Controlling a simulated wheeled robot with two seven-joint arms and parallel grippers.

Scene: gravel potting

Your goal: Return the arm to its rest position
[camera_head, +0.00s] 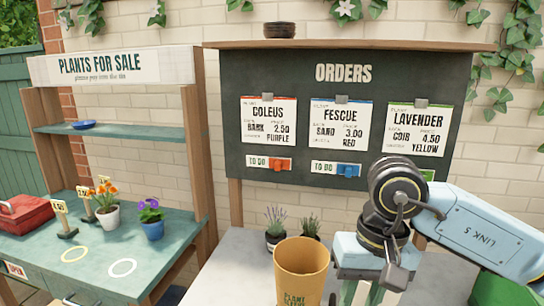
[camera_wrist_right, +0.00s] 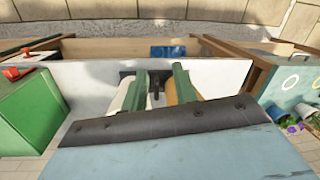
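My right arm (camera_head: 480,235) comes in from the right in the head view, bent at a dark wrist joint. A small dark thing shows in that gap, too small to name; nothing appears gripped. The bucket's side (camera_wrist_right: 171,92) shows beside one finger, partly hidden. My left gripper is not in view.
Two small potted plants (camera_head: 276,228) (camera_head: 309,228) stand behind the bucket. The orders board (camera_head: 345,110) rises at the back. At left, the sale stand (camera_head: 130,270) holds an orange-flowered pot (camera_head: 106,217), a purple-flowered pot (camera_head: 151,225) and a red toolbox (camera_head: 24,215). A green box (camera_wrist_right: 28,110) stands left in the wrist view.

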